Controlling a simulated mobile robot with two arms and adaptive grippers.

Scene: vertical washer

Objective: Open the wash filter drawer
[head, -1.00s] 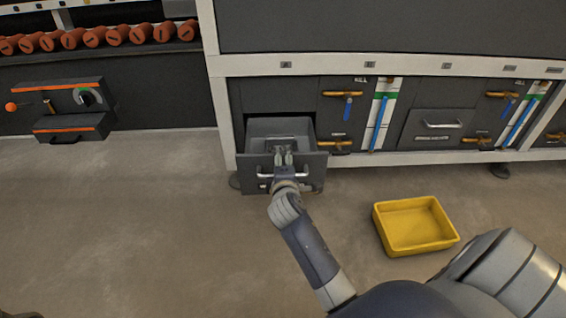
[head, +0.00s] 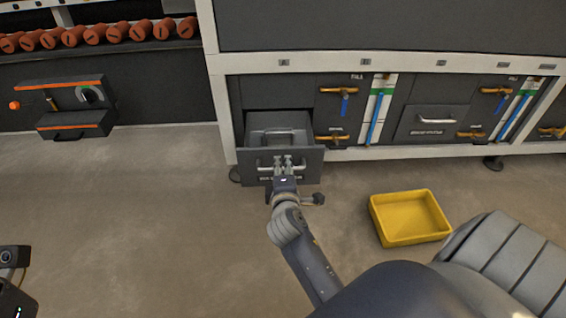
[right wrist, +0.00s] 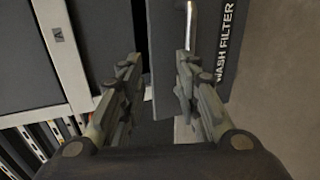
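The wash filter drawer (head: 311,162) is a dark grey drawer low at the left end of the cabinet, in the head view. It stands pulled out, its inside showing from above. A metal bar handle (head: 302,168) is on its front. My right gripper (head: 283,160) is at the drawer front by the handle. In the right wrist view its two fingers (right wrist: 157,75) are apart, with the drawer front (right wrist: 225,75), lettered WASH FILTER, and the handle (right wrist: 193,25) close to the right finger. I see no firm grip. Only a dark part of what seems my left gripper shows at lower left; its fingers are hidden.
A yellow tray (head: 411,238) lies on the floor right of the drawer. The cabinet has another closed drawer (head: 433,128), orange-yellow valve handles and blue-handled pieces. A dark box (head: 73,92) and a rack of orange cylinders (head: 92,33) are at left. The floor left of my right arm is clear.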

